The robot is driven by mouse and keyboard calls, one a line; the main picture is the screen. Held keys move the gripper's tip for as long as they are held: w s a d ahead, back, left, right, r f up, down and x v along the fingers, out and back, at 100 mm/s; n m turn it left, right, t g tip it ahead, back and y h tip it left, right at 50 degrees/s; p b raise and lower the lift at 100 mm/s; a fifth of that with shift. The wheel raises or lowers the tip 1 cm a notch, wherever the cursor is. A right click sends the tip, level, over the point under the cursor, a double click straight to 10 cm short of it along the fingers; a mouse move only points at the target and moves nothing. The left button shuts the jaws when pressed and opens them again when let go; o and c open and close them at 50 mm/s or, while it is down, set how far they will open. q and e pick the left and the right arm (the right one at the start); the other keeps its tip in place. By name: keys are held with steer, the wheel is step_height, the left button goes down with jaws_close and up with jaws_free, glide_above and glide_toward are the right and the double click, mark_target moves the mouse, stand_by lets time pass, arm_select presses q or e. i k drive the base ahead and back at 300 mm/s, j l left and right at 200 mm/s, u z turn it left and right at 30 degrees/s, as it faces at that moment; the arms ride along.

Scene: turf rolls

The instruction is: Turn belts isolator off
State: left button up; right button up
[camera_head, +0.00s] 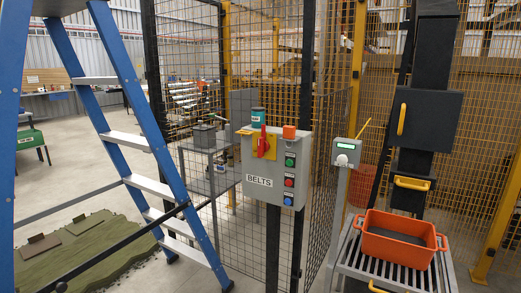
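The belts isolator (264,143) is a red handle on a yellow plate, at the upper left of a grey control box labelled BELTS (259,182). The red handle looks roughly upright. The box is mounted on a dark post of the mesh fence in the middle of the view. Down its right side are a green button (290,161), a red button (289,182) and a blue button (288,201). Neither of my grippers shows, and nothing is seen touching the isolator.
A teal can (258,116) and an orange block (289,132) sit on top of the box. A blue stepladder (150,140) stands at left, near a turf piece (85,250). At right, an orange crate (400,240) rests on a slatted stand (352,265).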

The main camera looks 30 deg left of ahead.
mark_target(263, 145)
steer(key=u, duration=0.5)
steer(key=i+j+u, duration=0.15)
steer(key=i+u, duration=0.85)
steer(key=k+j, duration=0.05)
steer(key=k, duration=0.05)
